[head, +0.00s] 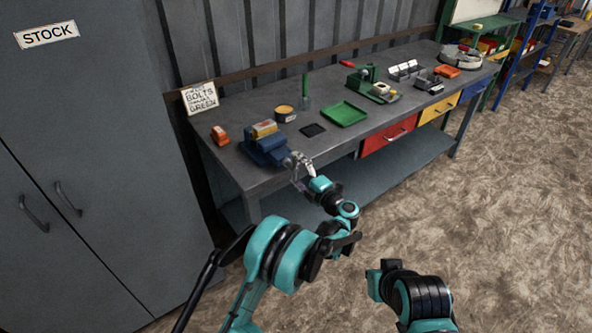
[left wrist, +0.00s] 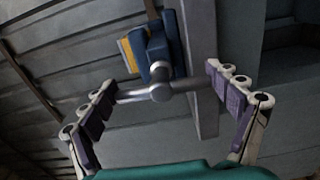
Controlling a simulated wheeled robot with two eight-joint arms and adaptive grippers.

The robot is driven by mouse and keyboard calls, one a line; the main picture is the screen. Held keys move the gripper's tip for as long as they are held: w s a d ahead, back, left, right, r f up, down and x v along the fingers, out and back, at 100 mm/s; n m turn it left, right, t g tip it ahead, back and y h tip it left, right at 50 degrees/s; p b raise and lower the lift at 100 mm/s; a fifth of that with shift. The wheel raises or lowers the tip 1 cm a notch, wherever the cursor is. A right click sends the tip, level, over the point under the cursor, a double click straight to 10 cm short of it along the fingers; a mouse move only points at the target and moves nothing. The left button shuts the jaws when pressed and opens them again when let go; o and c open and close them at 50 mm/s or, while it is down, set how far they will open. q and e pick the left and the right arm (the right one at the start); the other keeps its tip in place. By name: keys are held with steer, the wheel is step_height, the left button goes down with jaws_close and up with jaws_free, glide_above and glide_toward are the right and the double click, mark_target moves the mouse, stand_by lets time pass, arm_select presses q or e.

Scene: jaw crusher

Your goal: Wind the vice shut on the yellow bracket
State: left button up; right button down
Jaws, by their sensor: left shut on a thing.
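The blue vice (head: 266,150) is at the near left edge of the workbench, with the yellow bracket (head: 264,129) in its top, between the jaws. In the left wrist view the vice (left wrist: 157,55) shows its screw end and a grey handle bar (left wrist: 140,95) lying across it. The yellow bracket (left wrist: 128,54) shows beside the vice body. My left gripper (head: 300,168) is at the front of the vice. In the wrist view the gripper (left wrist: 162,88) is shut on the handle bar, with a finger at each end. Whether the jaws touch the bracket cannot be told.
The workbench (head: 330,152) also holds an orange block (head: 220,135), a round tin (head: 285,113), a black pad (head: 313,130) and a green tray (head: 345,114). A grey stock cabinet (head: 90,190) stands at the left. The floor in front is clear.

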arm_select(q)
steer(key=shift+m, duration=0.9)
steer(key=o, duration=0.9)
steer(key=v, duration=0.7)
steer(key=shift+s+d, duration=0.15)
